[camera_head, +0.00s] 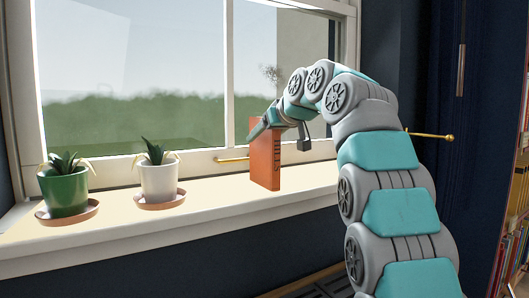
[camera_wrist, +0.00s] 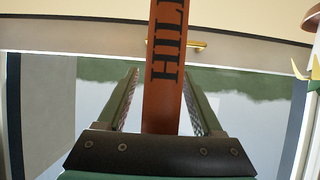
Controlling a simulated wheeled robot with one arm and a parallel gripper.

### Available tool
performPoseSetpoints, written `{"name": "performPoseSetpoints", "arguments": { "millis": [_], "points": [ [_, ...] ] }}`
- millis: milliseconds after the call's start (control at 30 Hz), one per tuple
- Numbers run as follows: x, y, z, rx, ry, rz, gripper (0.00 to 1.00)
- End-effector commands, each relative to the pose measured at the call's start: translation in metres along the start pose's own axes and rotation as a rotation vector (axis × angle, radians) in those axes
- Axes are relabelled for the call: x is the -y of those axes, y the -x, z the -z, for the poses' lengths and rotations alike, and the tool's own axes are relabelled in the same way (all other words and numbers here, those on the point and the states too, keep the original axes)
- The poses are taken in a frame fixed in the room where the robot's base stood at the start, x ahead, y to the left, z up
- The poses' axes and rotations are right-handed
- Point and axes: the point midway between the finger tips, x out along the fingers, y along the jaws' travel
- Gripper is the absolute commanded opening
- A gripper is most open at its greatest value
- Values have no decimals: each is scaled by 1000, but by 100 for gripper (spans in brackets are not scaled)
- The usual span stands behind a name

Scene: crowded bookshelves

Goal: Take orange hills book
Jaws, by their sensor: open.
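The orange book (camera_head: 266,165) stands upright on the white windowsill, with dark lettering down its spine. In the wrist view the orange book (camera_wrist: 164,75) runs between the two fingers, and the letters "HIL" show on it. My gripper (camera_head: 262,124) is at the upper part of the book. In the wrist view my gripper (camera_wrist: 162,85) is open, with a finger on each side of the book and a visible gap at both sides. The fingertips' exact depth along the book is hard to tell.
A white pot with a plant (camera_head: 159,178) and a green pot with a plant (camera_head: 65,190) stand on saucers to the left on the sill (camera_head: 110,222). The window (camera_head: 150,85) is close behind the book. A brass handle (camera_head: 232,160) is beside it. Shelved books (camera_head: 515,230) are at far right.

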Motion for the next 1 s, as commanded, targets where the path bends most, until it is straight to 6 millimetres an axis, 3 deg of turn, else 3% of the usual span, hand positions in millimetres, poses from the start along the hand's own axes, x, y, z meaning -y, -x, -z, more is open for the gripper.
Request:
{"name": "performPoseSetpoints", "arguments": {
  "millis": [100,700,1000],
  "points": [
    [0,0,0,-1,0,0,66],
    [-1,0,0,-1,-1,-1,0],
    [-1,0,0,-1,-1,-1,0]
  ]
}}
